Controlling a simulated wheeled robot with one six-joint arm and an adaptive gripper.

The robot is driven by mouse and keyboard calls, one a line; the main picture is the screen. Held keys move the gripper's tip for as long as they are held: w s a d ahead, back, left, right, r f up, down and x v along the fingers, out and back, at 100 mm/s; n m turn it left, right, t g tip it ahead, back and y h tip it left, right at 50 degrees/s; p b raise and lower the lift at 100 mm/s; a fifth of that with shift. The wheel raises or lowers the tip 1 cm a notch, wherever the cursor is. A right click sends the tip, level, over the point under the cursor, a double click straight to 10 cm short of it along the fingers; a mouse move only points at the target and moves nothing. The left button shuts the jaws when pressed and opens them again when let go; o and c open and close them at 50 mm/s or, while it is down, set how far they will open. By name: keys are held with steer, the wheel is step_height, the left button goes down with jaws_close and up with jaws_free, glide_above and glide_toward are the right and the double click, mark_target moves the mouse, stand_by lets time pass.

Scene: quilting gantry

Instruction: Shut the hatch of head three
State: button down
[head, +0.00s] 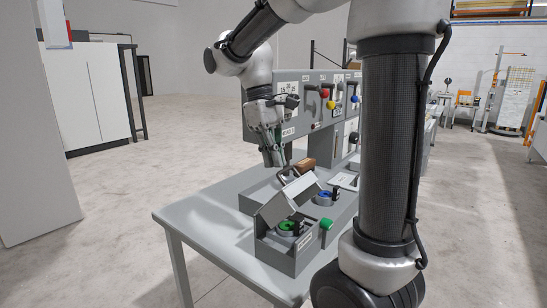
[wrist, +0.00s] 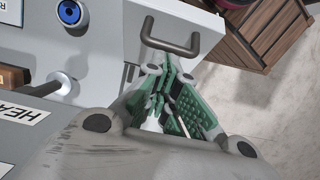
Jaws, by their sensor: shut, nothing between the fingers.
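A grey hatch panel (head: 286,203) stands raised and tilted over the front grey box on the table. A dark loop handle (head: 288,174) shows near its upper edge; a dark bar handle (wrist: 170,38) also shows on a light grey panel in the wrist view. My gripper (head: 275,158) is above and slightly left of the handle. In the wrist view its green-padded fingers (wrist: 165,105) are together and empty, apart from the handle in the picture. A label starting "HEA" (wrist: 22,115) is cut off, so the head number cannot be read.
A green spool (head: 288,228) and a blue spool (head: 325,197) sit in the front boxes, with a green knob (head: 327,224) at the side. A brown block (head: 304,165) lies behind. An upright control panel (head: 310,100) stands at the back. The table's left front (head: 195,222) is clear.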

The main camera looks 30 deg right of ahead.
steer(key=shift+s+d+t, duration=0.15)
steer(key=shift+s+t, duration=0.25)
steer(key=shift+t, duration=0.1)
